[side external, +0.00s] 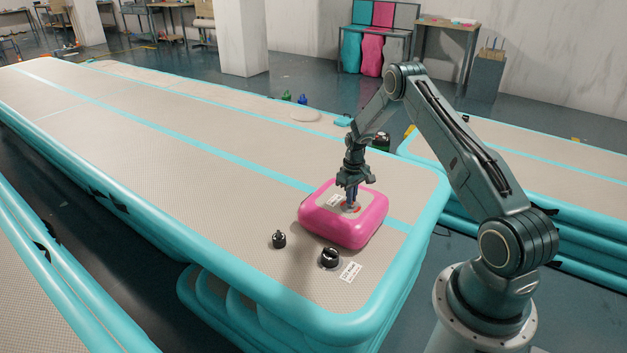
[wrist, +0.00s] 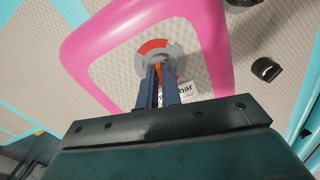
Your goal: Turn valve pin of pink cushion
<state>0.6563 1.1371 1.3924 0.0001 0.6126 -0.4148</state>
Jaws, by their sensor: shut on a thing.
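The pink cushion (side external: 346,229) lies on the near end of the grey inflatable track, with a beige top panel. In the wrist view the pink cushion (wrist: 120,43) frames a grey valve ring with a red arc (wrist: 156,46). My gripper (side external: 352,203) points straight down onto the cushion's top. In the wrist view my gripper (wrist: 159,72) is shut on the valve pin, a thin orange piece (wrist: 158,69) showing between the fingers. The fingers hide most of the pin, so its angle is hard to tell. A printed label (wrist: 187,90) lies beside the valve, partly covered.
The grey track (side external: 215,170) with teal edges carries a black cap (side external: 279,240), a second black cap (side external: 330,258) and a white label (side external: 350,272) near the cushion. The track's left stretch is clear.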

